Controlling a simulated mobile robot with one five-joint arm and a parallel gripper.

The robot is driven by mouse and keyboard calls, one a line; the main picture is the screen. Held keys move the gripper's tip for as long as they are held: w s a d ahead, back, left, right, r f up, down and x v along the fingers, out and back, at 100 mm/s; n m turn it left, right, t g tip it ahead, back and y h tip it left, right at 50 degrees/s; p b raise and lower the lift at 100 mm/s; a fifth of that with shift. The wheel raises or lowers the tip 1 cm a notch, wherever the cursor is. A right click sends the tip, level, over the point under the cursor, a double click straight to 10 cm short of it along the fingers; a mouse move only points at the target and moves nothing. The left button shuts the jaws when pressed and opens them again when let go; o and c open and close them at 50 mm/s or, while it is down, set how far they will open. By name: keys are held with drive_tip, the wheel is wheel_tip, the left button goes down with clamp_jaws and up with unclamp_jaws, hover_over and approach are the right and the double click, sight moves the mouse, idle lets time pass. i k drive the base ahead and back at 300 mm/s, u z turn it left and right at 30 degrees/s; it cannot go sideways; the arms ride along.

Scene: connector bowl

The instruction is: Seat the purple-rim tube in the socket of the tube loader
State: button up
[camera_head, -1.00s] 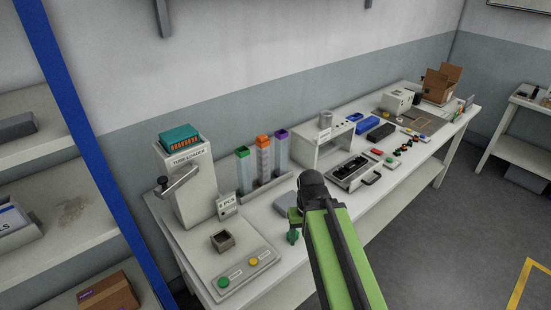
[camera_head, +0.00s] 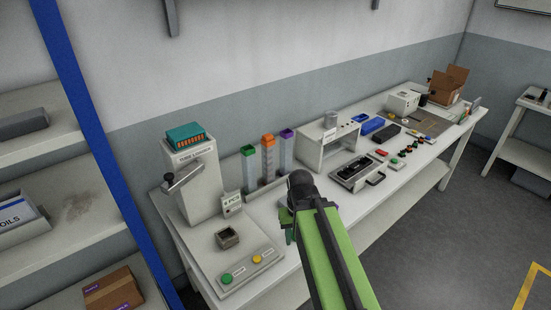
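The purple-rim tube (camera_head: 287,154) stands upright at the right end of a row of tubes at the back of the bench. An orange-rim tube (camera_head: 268,158) and a green-rim tube (camera_head: 250,172) stand to its left. The tube loader (camera_head: 199,185) is a pale box with a lever, left of the tubes. A small dark square socket (camera_head: 227,238) sits on the plate in front of it. My gripper (camera_head: 289,236) is over the bench, in front of the tubes and right of the socket. My arm hides much of it, and its fingers are too small to read.
A green button (camera_head: 227,278) and a yellow button (camera_head: 257,260) are on a panel in front of the socket. A small sign (camera_head: 231,204) stands beside the loader. A white shelf unit (camera_head: 325,141) stands right of the tubes. Several small parts lie farther right.

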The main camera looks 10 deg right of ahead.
sight(212, 223)
drive_tip(key=z, duration=5.8)
drive_tip(key=i, duration=0.1)
drive_tip(key=z, duration=3.25)
drive_tip(key=k, duration=1.55)
drive_tip(key=z, duration=1.4)
drive_tip(key=i, duration=1)
drive_tip(key=u, duration=0.05)
